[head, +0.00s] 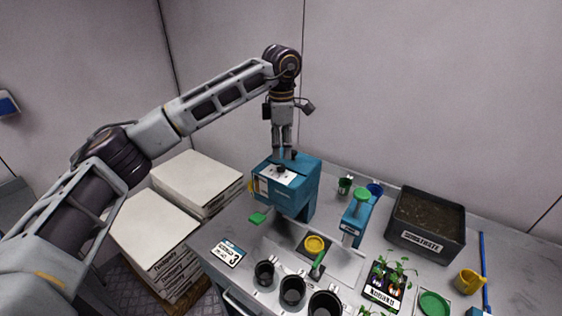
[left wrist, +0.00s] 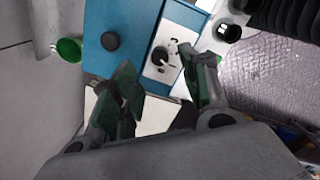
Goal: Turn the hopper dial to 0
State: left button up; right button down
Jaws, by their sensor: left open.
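The blue hopper (head: 298,196) stands on the left part of the bench, with a white dial panel (head: 275,175) on its sloping face. The dial is a black knob (left wrist: 159,55) on that white panel in the left wrist view; its marks are too small to read. A second black knob (left wrist: 110,40) sits on the blue surface beside the panel. My left gripper (head: 283,152) points down just over the hopper, near the dial. Its green-tipped fingers (left wrist: 160,76) are apart, with the dial showing between and beyond them; contact is not clear. My right gripper is out of view.
Stacked white boxes (head: 155,235) stand left of the bench. A blue device with a green top (head: 356,218), a soil-filled black bin (head: 426,222) and a yellow cup (head: 468,281) stand to the right. Several black pots (head: 292,290) line the front.

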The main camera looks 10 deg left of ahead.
aim_at(281, 165)
pick_arm(q)
jog(key=shift+f+p, duration=0.55)
jog(key=shift+f, duration=2.65)
grip_shut()
